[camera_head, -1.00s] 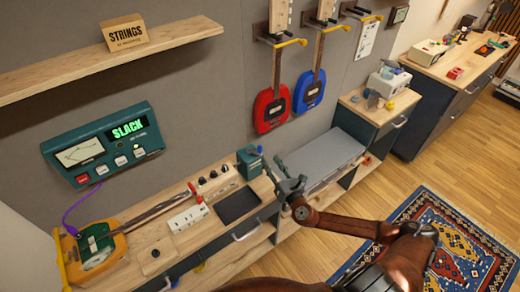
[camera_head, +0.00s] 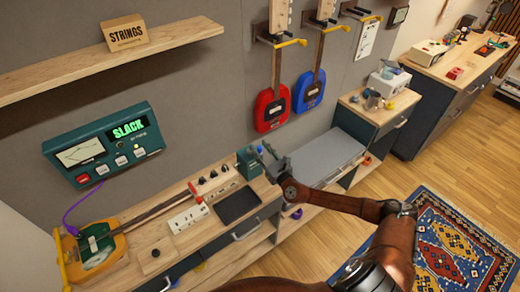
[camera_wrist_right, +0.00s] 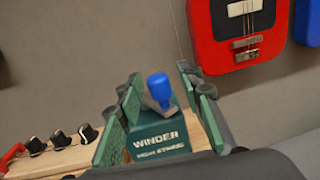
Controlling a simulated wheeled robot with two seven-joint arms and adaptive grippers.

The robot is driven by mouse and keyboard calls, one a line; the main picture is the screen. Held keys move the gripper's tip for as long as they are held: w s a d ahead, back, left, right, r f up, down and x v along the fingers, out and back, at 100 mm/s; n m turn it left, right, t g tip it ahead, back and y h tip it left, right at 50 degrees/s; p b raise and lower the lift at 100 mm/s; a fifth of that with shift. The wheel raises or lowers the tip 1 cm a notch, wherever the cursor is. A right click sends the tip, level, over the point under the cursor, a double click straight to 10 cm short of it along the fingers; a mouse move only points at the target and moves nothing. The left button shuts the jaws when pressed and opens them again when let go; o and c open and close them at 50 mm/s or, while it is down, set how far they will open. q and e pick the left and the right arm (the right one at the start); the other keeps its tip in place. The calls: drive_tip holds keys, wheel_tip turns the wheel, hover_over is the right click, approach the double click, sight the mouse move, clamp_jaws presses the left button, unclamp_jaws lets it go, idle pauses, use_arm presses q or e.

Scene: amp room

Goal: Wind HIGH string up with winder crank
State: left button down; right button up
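The green winder box (camera_head: 249,164) stands on the bench, with its blue crank knob (camera_head: 260,149) facing my right gripper. My right gripper (camera_head: 270,156) is beside the winder. In the right wrist view, the winder (camera_wrist_right: 159,138) reads "WINDER" and "HIGH STRING". The blue knob (camera_wrist_right: 159,88) shows between the spread green fingers of my right gripper (camera_wrist_right: 157,105), with gaps on both sides. The fingers look open and empty. The yellow guitar (camera_head: 95,250) lies at the bench's left end. The wall panel (camera_head: 104,147) shows "SLACK". My left gripper is not in view.
Black knobs (camera_head: 202,180), a white switch box (camera_head: 188,217) and a dark tray (camera_head: 237,205) lie left of the winder. A grey surface (camera_head: 328,157) extends to its right. Red (camera_head: 271,108) and blue (camera_head: 308,92) guitars hang on the wall behind.

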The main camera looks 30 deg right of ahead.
drive_tip(key=shift+c, duration=0.4)
clamp_jaws()
drive_tip(key=shift+s+a+m+g+h+p, duration=0.1)
drive_tip(key=shift+a+m+g+h+p, duration=0.9)
drive_tip(key=shift+m+g+h, duration=1.15)
drive_tip(key=shift+a+m+g+h+p, duration=1)
drive_tip(key=shift+m+h, duration=0.8)
drive_tip(key=shift+h, duration=1.1)
drive_tip(key=shift+s+a+m+g+h+p, duration=0.1)
drive_tip(key=shift+a+m+g+h+p, duration=0.55)
drive_tip(key=shift+m+g+h+p, duration=1.15)
drive_tip(key=shift+w+r+m+t+h+b, duration=0.1)
drive_tip(key=shift+m+t+h+b, duration=0.2)
drive_tip(key=shift+h+b, duration=0.4)
